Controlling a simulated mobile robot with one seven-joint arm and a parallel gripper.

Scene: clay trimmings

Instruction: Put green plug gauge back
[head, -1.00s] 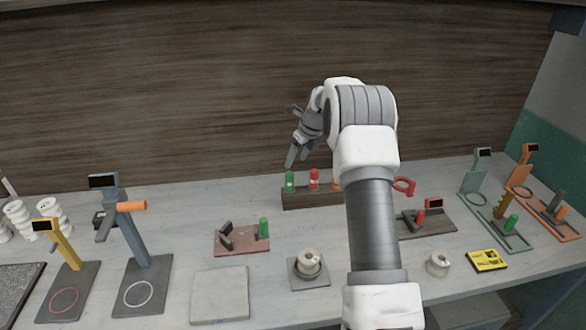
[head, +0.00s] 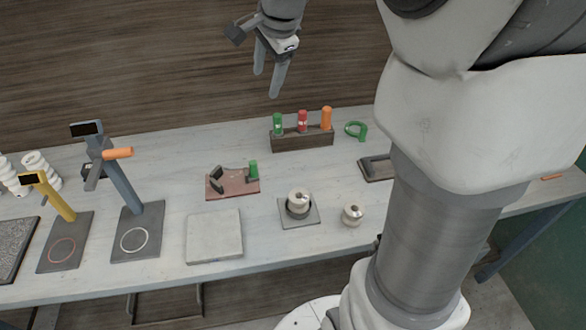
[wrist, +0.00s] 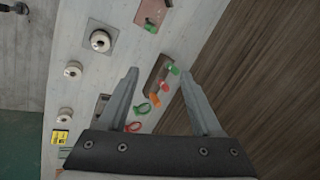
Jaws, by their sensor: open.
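A green plug-like cylinder (head: 277,123) stands upright at the left end of a dark rack (head: 301,142), beside a red one (head: 302,120) and an orange one (head: 326,117). Another green cylinder (head: 253,169) stands on a reddish-brown plate (head: 232,188) with a dark bracket. I cannot tell which is the green plug gauge. My gripper (head: 266,80) is open and empty, pointing down, high above the bench near the back wall. In the wrist view, the rack's green cylinder (wrist: 174,69) shows between the spread fingers, well beyond them.
A green ring (head: 356,130) lies right of the rack. A round pale part (head: 298,198) sits on a square base, another (head: 352,215) beside it. A blue-grey stand (head: 143,190) and yellow stand (head: 60,200) are at left. A pale slab (head: 214,237) lies in front. My arm hides the right side.

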